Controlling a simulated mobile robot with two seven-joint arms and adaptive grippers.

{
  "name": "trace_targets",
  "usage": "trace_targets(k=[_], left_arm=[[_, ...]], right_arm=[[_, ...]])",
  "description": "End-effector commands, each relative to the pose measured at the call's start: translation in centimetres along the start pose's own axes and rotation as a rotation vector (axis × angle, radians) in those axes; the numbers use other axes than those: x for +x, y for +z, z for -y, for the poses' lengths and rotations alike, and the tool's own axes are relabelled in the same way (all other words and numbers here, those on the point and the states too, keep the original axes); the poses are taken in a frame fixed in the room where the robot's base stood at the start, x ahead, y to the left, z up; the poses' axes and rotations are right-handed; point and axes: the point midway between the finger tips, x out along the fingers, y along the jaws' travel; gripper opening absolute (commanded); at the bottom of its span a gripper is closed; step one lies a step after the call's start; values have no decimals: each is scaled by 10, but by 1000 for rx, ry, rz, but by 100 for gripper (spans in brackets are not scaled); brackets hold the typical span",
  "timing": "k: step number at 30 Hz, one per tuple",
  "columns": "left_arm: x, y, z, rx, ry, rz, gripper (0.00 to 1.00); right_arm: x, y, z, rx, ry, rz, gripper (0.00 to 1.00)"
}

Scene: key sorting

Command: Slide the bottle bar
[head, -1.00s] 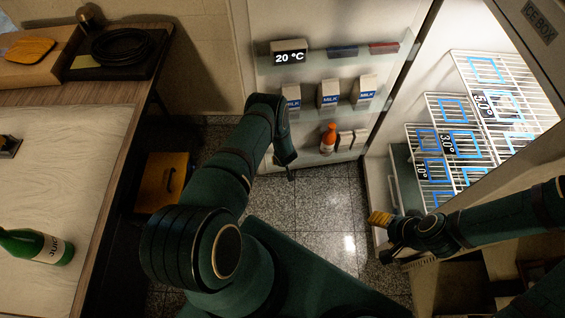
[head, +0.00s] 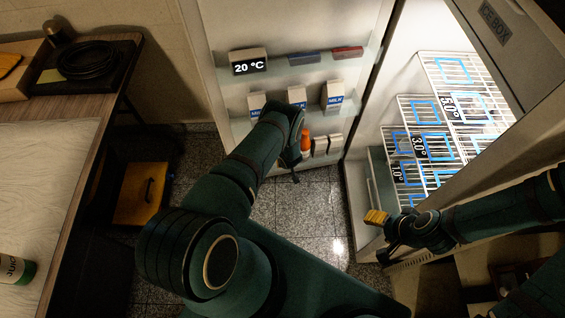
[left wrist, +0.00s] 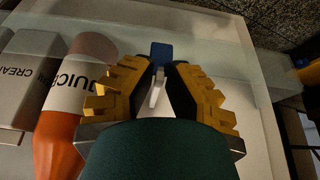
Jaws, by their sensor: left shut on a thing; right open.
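In the left wrist view, a small white piece with a blue end (left wrist: 161,52) sits between the yellow fingertips of my left gripper (left wrist: 159,85). It seems to be the bottle bar, and the gripper is shut on it. An orange juice bottle (left wrist: 62,125) stands just left of the fingers. In the head view the orange bottle (head: 305,140) stands on the lowest door shelf, partly behind my left arm. The left fingertips are hard to make out there. My right gripper (head: 377,217) is open and empty, low in front of the fridge.
Small cartons (head: 327,144) stand beside the orange bottle. Milk cartons (head: 333,95) stand on the shelf above, and a 20 °C display (head: 249,62) on the top one. Wire racks (head: 440,120) with blue frames fill the fridge at right. A table (head: 50,150) edges the left.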

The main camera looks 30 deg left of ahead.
Motion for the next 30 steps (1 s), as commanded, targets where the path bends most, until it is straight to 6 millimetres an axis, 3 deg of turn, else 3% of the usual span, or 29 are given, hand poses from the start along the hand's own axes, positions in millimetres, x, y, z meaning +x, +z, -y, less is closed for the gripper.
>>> trace_targets(k=[8, 9, 12, 23, 30], left_arm=[[1, 4, 2, 2, -2, 7, 0], [1, 4, 2, 2, -2, 7, 23], [1, 3, 2, 2, -2, 6, 55], [-2, -1, 1, 1, -1, 0, 55], [-24, -2, 0, 0, -2, 1, 55]], right_arm=[[0, 0, 1, -2, -1, -1, 59], [0, 0, 1, -2, -1, -1, 59], [0, 0, 1, -1, -1, -1, 59], [0, 0, 1, -1, -1, -1, 59], [0, 0, 1, -1, -1, -1, 59]])
